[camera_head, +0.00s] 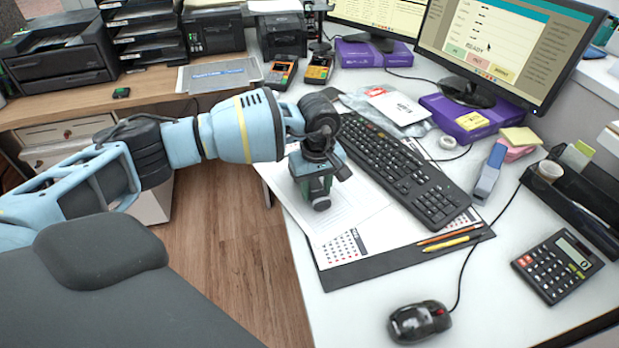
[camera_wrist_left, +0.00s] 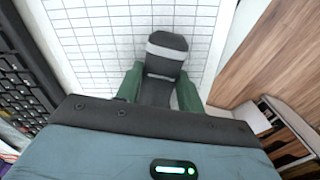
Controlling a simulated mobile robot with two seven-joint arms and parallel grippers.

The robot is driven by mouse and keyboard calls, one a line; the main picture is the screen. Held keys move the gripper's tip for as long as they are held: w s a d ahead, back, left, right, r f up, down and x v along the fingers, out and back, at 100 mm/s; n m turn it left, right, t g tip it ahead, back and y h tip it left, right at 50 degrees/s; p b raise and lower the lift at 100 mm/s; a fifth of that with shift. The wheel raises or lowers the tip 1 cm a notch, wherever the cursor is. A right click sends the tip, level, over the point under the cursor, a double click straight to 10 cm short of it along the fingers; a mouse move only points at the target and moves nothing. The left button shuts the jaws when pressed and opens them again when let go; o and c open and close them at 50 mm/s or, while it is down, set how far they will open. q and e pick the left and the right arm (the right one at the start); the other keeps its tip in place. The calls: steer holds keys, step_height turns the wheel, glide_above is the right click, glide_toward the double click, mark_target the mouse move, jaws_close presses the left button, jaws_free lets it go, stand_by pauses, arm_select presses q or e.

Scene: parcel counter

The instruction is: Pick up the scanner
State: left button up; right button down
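My left gripper (camera_head: 317,188) points down over the papers at the left part of the white desk. In the left wrist view, its two green fingers (camera_wrist_left: 162,92) are on either side of a dark device with a grey band, which looks like the scanner (camera_wrist_left: 166,56). The fingers appear closed against its sides. In the head view only the rounded dark end of the scanner (camera_head: 322,204) shows below the fingers; the gripper hides the rest. I cannot tell whether it touches the paper. My right gripper is not in view.
A black keyboard (camera_head: 405,170) lies close to the right of the gripper. Pencils (camera_head: 450,241), a mouse (camera_head: 419,321) and a calculator (camera_head: 557,266) are nearer the front and right. Two card terminals (camera_head: 319,69) stand at the back. The desk's left edge drops to a wooden floor (camera_head: 235,245).

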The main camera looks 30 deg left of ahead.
mark_target(317, 188)
arm_select(q)
steer(key=c, duration=0.4)
steer(key=shift+r, duration=0.1)
steer(key=shift+r, duration=0.5)
step_height(317, 188, up, 2)
steer(key=shift+r, duration=0.15)
steer(key=s+a, duration=0.1)
steer(key=s, duration=0.4)
steer(key=s+a+r, duration=0.1)
steer(key=s, duration=0.4)
steer(key=s+a, duration=0.1)
steer(key=s, duration=0.4)
steer(key=shift+s+r, duration=0.3)
steer(key=shift+s, duration=0.1)
